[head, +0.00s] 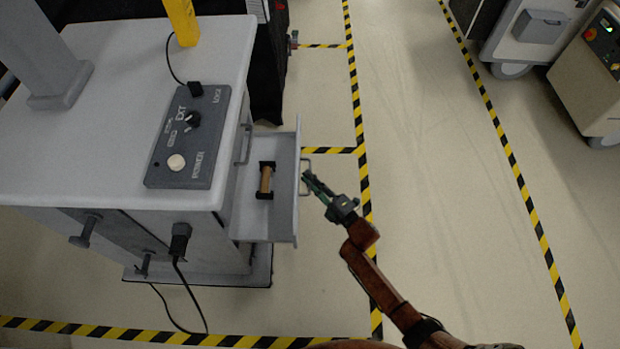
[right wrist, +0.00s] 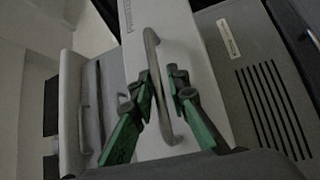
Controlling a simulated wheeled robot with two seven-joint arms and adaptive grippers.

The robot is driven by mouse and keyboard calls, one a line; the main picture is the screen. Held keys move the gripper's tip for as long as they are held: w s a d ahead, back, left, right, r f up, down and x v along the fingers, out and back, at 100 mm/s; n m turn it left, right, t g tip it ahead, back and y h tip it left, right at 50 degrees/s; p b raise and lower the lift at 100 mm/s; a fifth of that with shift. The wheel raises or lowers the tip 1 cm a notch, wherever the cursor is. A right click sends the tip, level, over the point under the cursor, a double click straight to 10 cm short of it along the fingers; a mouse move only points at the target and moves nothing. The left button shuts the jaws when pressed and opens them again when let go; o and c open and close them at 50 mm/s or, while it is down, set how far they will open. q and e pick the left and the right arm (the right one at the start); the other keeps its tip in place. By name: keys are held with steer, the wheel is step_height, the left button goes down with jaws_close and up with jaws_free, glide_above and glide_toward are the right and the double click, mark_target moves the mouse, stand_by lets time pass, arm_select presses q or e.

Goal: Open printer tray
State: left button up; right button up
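The printer tray (head: 283,222) is a grey drawer pulled out from the right side of the grey cart. A small tan roll with black ends (head: 266,181) lies inside it. Its bar handle (head: 306,178) is on the outer face. My right gripper (head: 312,184) is at this handle. In the right wrist view, the pale tray front (right wrist: 190,50) carries the handle (right wrist: 153,50), which runs between the green fingers of my right gripper (right wrist: 163,82). The fingers stand apart with a gap around the bar; contact is not clear. My left gripper is not in view.
The cart top (head: 100,150) bears a control panel (head: 188,135) with a knob and a pale button. A black cable (head: 190,295) hangs down its front. Open floor (head: 440,180) with striped tape lies to the right. Other wheeled carts (head: 590,70) stand at the upper right.

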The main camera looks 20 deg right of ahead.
steer(key=shift+r, duration=0.1)
steer(key=v, duration=1.2)
stand_by(0.4)
